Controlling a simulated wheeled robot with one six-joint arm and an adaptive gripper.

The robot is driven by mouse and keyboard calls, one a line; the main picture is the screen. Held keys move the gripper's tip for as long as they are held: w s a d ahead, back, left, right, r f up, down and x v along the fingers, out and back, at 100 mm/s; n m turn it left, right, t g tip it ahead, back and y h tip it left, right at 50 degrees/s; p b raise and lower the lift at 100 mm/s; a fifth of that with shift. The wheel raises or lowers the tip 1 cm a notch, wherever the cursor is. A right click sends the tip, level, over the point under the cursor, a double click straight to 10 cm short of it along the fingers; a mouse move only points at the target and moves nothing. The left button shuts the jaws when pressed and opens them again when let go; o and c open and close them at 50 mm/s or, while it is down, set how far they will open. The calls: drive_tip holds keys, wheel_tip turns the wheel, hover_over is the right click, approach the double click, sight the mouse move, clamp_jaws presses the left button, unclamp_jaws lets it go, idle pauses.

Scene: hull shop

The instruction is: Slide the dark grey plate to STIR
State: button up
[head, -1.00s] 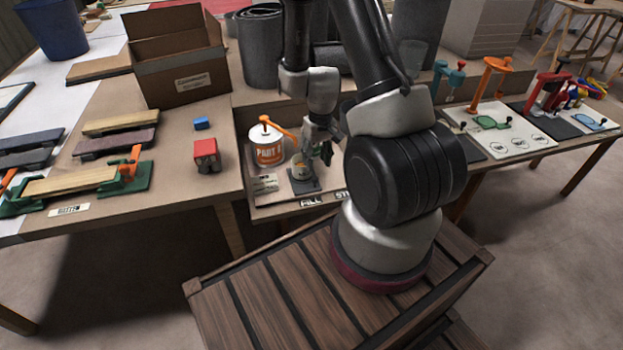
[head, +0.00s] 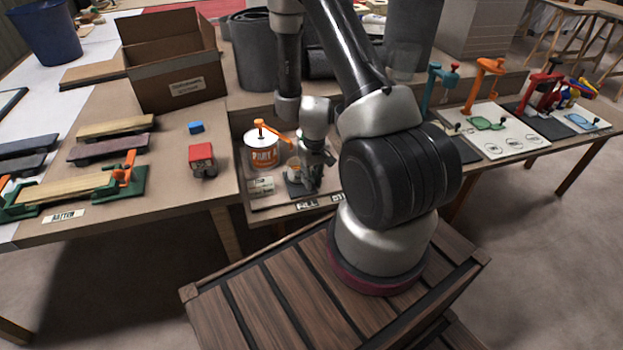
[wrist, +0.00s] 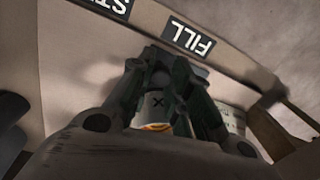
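The dark grey plate (head: 296,191) lies on the tray behind the FILL label (head: 307,204). A small cup (head: 294,174) with an orange-yellow inside stands on it. My gripper (head: 315,186) is down at the plate's right side, close beside the cup. In the wrist view, its two fingers (wrist: 164,72) stand apart low over the plate. A dark X mark and the cup's yellow edge (wrist: 155,127) show between them. Whether the tips hold part of the plate is hidden. The STIR label (wrist: 110,6) is cut off by the wrist view's top edge, beside the FILL label (wrist: 188,37).
A PART A can (head: 262,153) with an orange handle stands left of and behind the plate. A label card (head: 260,185) lies in front of it. A red block (head: 202,157) is on the table to the left. The tray's front rim (wrist: 235,62) runs past the labels.

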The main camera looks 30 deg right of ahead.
drive_tip(key=s+d, duration=0.1)
drive_tip(key=d, duration=0.3)
drive_tip(key=s+d, duration=0.1)
drive_tip(key=d, duration=0.3)
drive_tip(key=s+d, duration=0.1)
drive_tip(key=d, duration=0.3)
drive_tip(key=shift+s, duration=0.15)
clamp_jaws()
drive_tip(key=o, duration=0.9)
unclamp_jaws()
drive_tip(key=shift+s+d, duration=0.1)
wheel_tip(320, 180, up, 12)
drive_tip(key=shift+d, duration=0.3)
